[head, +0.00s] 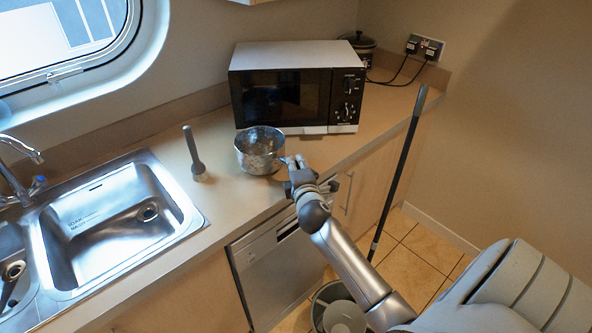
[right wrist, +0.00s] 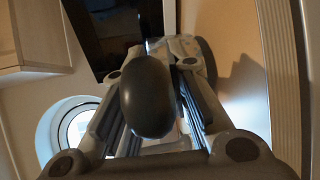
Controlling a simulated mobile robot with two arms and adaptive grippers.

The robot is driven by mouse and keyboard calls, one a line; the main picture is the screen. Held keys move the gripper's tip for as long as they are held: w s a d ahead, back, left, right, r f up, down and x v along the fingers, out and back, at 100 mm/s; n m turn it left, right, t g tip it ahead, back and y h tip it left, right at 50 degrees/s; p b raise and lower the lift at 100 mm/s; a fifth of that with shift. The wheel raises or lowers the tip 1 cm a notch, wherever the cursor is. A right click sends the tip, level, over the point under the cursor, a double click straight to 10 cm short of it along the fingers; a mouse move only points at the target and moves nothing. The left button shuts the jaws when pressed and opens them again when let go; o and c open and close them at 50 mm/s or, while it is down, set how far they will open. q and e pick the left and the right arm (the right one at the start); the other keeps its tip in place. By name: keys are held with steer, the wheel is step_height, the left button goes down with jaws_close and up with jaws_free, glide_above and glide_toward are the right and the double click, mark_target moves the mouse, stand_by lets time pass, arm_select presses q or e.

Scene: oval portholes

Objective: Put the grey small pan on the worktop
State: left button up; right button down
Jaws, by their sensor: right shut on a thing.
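The grey small pan (head: 260,152) is upright at the worktop (head: 222,200), in front of the microwave; I cannot tell whether its base touches the surface. My right gripper (head: 297,168) is at the pan's right side, shut on its handle, near the worktop's front edge. In the right wrist view, a dark rounded handle end (right wrist: 148,98) shows between the fingers of my right gripper (right wrist: 155,85). Most of the handle is hidden by the gripper in the head view. My left gripper is not in view.
A microwave (head: 297,90) stands close behind the pan. A dark lidded pot (head: 358,45) is in the back corner. A long pole (head: 398,170) leans at the worktop's right end.

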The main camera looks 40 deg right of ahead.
steer(key=shift+w+f, duration=0.1)
steer(key=shift+f, duration=0.7)
steer(key=c, duration=1.8)
jaws_free()
steer(key=shift+f, duration=0.2)
steer(key=o, duration=0.4)
steer(key=shift+a, duration=0.1)
steer(key=shift+r, duration=0.15)
